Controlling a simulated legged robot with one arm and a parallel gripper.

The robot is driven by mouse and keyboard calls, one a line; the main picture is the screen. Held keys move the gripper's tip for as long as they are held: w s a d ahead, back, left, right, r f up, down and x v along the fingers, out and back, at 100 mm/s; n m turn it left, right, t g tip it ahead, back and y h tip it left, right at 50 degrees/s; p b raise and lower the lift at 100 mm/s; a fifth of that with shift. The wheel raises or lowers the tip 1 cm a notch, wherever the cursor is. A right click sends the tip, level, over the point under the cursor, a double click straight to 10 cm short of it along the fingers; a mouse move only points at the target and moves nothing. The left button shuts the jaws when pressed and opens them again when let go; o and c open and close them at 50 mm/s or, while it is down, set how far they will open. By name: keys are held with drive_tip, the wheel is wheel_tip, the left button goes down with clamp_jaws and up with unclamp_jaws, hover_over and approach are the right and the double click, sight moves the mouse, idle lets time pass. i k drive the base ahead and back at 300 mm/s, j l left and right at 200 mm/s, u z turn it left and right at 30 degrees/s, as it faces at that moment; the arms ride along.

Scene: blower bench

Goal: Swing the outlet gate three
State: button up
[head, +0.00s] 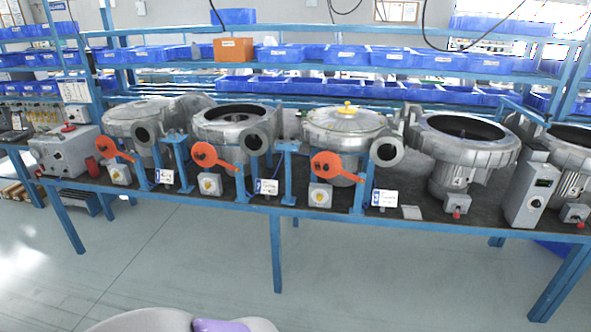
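Three orange outlet gates stand on blue posts along the front of the bench: a left one (108,148), a middle one (206,156) and a right one (327,164). Each is a round plate with an arm reaching right to its post. Each lies left of a grey round outlet: the left outlet (142,137), the middle outlet (254,141) and the right outlet (386,152). All three outlet mouths are uncovered. White cards stand by the posts, but their print is too small to read, so I cannot tell which gate is three. My gripper is not in view.
The blue-framed bench (250,207) carries several grey blowers, including an open one (462,140) at right. A grey control box (530,190) stands on the right and a grey machine (66,152) on the left. Blue bins fill shelves behind. The floor in front is clear.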

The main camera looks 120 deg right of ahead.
sight(326, 164)
drive_tip(key=z, duration=4.55)
drive_tip(key=i+z, duration=0.35)
drive_tip(key=z, duration=0.15)
drive_tip(key=i+j+z, duration=0.1)
drive_tip(key=i+z, duration=0.35)
drive_tip(key=k, duration=0.1)
